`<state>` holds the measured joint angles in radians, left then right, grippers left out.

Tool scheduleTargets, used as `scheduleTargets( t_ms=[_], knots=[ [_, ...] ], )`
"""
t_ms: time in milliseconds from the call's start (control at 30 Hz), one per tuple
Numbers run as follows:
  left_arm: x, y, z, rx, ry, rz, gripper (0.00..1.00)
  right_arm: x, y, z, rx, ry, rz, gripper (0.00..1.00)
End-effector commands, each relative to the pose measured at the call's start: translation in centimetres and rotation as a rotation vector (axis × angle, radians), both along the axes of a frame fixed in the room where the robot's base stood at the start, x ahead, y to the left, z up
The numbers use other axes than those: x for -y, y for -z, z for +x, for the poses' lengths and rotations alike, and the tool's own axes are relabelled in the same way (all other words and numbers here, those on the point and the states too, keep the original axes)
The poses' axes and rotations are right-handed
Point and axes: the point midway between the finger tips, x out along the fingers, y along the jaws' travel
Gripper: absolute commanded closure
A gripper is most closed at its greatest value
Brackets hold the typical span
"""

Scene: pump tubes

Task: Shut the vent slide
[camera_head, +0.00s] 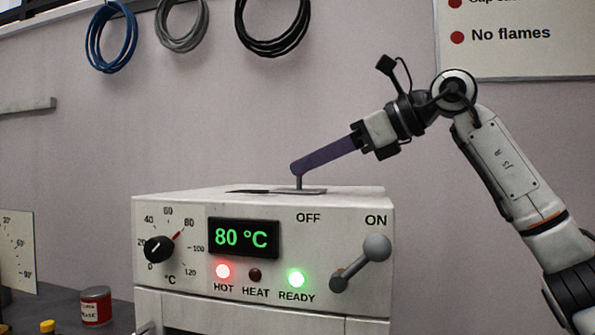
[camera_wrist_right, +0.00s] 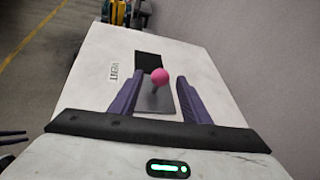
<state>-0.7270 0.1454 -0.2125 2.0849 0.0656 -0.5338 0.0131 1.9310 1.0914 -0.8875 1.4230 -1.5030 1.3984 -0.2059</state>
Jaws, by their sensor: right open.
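The oven-like box (camera_head: 350,205) has a vent slide on its top. The slide is a grey plate (camera_wrist_right: 155,102) with a short post and a pink knob (camera_wrist_right: 159,76). Beside the plate lies a dark vent opening (camera_wrist_right: 147,60), partly uncovered, near the VENT label (camera_wrist_right: 114,66). In the head view the plate (camera_head: 313,191) and opening (camera_head: 248,191) show as thin strips. My right gripper (camera_head: 296,168) is open, its purple fingers on either side of the knob; the wrist view shows gaps to both fingers (camera_wrist_right: 159,80). The fingers hide the knob in the head view.
The box front carries a dial (camera_head: 158,249), a display (camera_head: 243,238) reading 80 °C, lit HOT and READY lamps, and a lever (camera_head: 362,262) near ON. A red-labelled can (camera_head: 95,307) stands at the left. Cable coils (camera_head: 272,27) hang on the wall behind.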

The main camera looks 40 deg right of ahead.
Motion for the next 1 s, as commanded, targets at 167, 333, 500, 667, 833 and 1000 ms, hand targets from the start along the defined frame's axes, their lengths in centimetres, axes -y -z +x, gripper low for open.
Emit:
scheduleTargets(
  t_ms=[167, 333, 500, 667, 833, 1000],
  knots=[
    [0.1, -0.5, 0.4, 0.015, -0.002, -0.006, 0.69, -1.0, 1.0, 2.1, 0.0, -0.001, 0.0, 0.57],
    [0.1, -0.5, 0.4, 0.017, -0.002, -0.008, 0.69, -1.4, 1.3, 2.9, 0.0, 0.0, 0.0, 0.57],
    [0.1, -0.5, 0.4, 0.017, -0.003, -0.009, 0.69, -1.4, 1.3, 3.0, 0.001, 0.0, 0.0, 0.57],
    [0.1, -0.4, 0.5, 0.016, -0.002, -0.008, 0.69, -1.4, 1.3, 3.0, 0.001, -0.001, 0.0, 0.69],
    [0.1, -0.5, 0.6, 0.02, -0.002, -0.008, 0.69, -1.4, 1.3, 3.0, 0.001, -0.001, 0.0, 0.98],
    [0.1, -0.6, 0.8, 0.023, -0.002, -0.008, 0.69, -1.5, 1.3, 3.0, 0.0, 0.0, -0.001, 1.0]
  ],
)
